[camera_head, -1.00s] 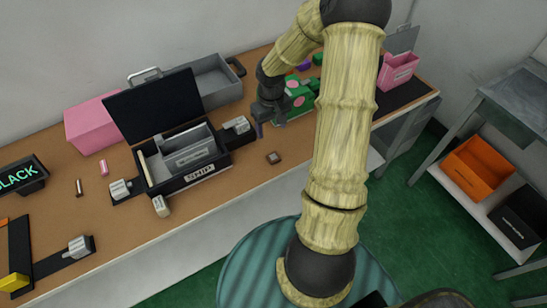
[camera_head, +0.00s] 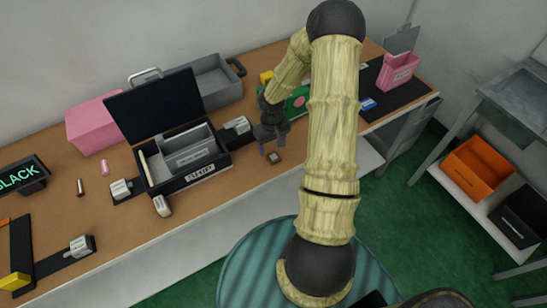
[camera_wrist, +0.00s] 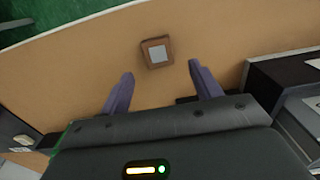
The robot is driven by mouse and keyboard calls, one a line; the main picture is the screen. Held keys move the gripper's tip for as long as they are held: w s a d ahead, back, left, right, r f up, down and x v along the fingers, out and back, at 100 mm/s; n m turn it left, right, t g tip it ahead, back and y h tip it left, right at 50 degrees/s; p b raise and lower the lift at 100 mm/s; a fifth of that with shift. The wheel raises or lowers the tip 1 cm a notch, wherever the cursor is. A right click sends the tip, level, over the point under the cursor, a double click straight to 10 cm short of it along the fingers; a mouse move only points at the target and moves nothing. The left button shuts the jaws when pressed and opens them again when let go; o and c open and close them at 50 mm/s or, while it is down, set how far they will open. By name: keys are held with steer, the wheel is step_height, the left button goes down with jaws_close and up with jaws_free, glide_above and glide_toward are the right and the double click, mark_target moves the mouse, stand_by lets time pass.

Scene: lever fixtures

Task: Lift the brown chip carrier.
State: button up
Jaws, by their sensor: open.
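The brown chip carrier (camera_head: 274,158) is a small square brown frame with a light grey centre. It lies flat on the brown table, right of the black box. My gripper (camera_head: 270,146) is just behind and above it in the head view. In the wrist view the carrier (camera_wrist: 157,51) lies ahead of my two purple fingers (camera_wrist: 161,86), near the middle line between them. The fingers are apart with nothing between them. The carrier is free of the gripper.
The open black box (camera_head: 190,168) with labelled blocks stands left of the carrier. A green object (camera_head: 298,101) sits behind my gripper, partly hidden by my arm. A pink bin (camera_head: 397,72) stands at the back right. The table's front edge is close to the carrier.

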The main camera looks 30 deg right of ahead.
mark_target(273, 156)
step_height(273, 156, down, 4)
steer(key=shift+s+f, duration=0.15)
steer(key=shift+f, duration=0.1)
stand_by(0.4)
steer(key=c, duration=1)
